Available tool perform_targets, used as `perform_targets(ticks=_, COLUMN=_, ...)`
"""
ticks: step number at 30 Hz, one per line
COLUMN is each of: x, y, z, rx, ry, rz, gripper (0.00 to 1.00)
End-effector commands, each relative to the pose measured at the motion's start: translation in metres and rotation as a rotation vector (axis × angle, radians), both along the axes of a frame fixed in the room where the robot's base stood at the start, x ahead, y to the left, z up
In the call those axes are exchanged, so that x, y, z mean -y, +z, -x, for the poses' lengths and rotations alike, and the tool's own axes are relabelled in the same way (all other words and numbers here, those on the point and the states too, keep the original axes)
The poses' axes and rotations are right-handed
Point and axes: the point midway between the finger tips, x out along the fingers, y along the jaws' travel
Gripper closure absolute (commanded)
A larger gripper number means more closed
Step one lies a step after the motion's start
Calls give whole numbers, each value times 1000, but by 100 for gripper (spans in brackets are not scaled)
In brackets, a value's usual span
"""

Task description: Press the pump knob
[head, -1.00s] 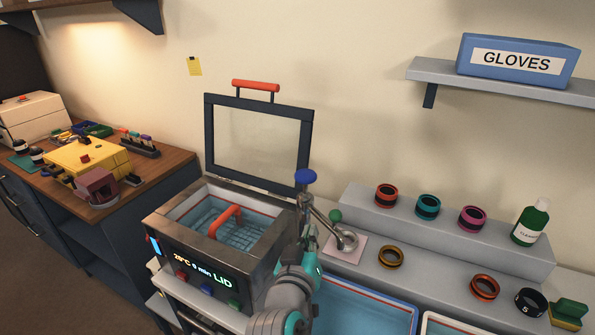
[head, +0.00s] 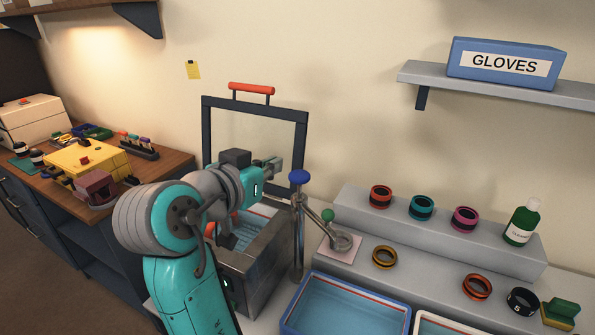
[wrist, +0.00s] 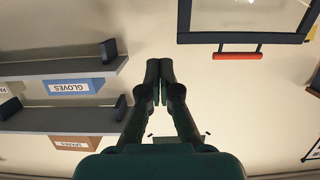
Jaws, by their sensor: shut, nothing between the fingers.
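The pump shows in the head view as a slim metal post with a blue knob (head: 299,176) on top, standing beside the steel bath. The wrist view shows no knob. The fingertips cannot be made out clearly in the head view.
The bath's lid frame (head: 254,106) stands open behind my arm. A blue-rimmed tray (head: 290,327) lies in front of the pump. Coloured rings and a green bottle (head: 522,222) stand to the right. A wall shelf (head: 500,84) holds a gloves box (head: 505,62).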

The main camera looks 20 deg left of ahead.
Motion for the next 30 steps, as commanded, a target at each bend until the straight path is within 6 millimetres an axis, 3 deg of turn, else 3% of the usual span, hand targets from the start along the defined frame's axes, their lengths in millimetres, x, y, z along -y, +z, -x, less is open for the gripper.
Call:
perform_targets(ticks=16, x=1, y=0, z=-7, rx=-2, ry=-5, rz=-4, gripper=100)
perform_targets(ticks=30, x=14, y=-19, z=-85, rx=-3, ry=-6, rz=-3, gripper=100)
